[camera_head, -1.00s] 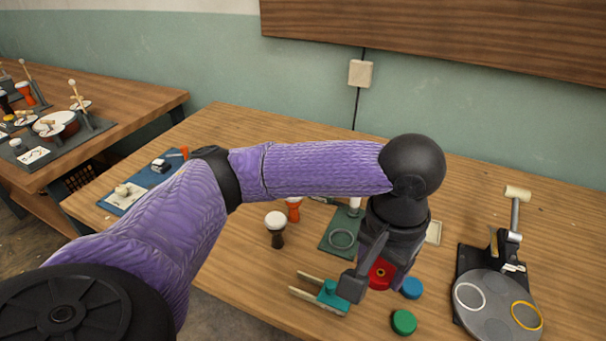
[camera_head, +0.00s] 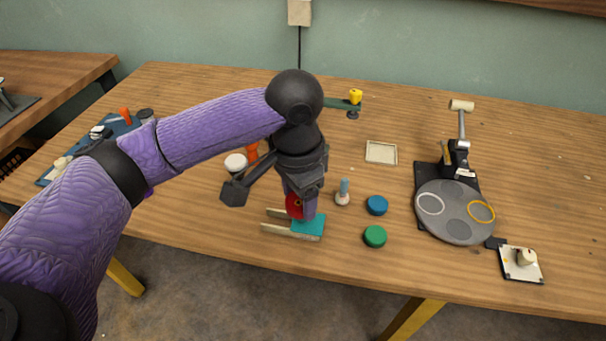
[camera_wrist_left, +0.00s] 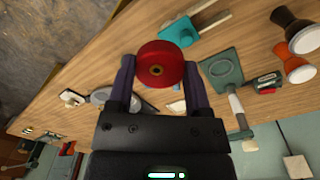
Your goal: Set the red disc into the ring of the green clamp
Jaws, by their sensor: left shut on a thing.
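My left gripper (camera_head: 300,207) is shut on the red disc (camera_head: 294,205), in the head view above the teal block with prongs. In the head view my gripper and wrist hide the plate and ring. My right gripper is not in view.
The teal block (camera_head: 309,225) with two wooden prongs is under the gripper. A blue-topped peg (camera_head: 343,193), blue cap (camera_head: 376,205) and green cap (camera_head: 375,237) stand right. A goblet drum (camera_head: 235,163) is left.

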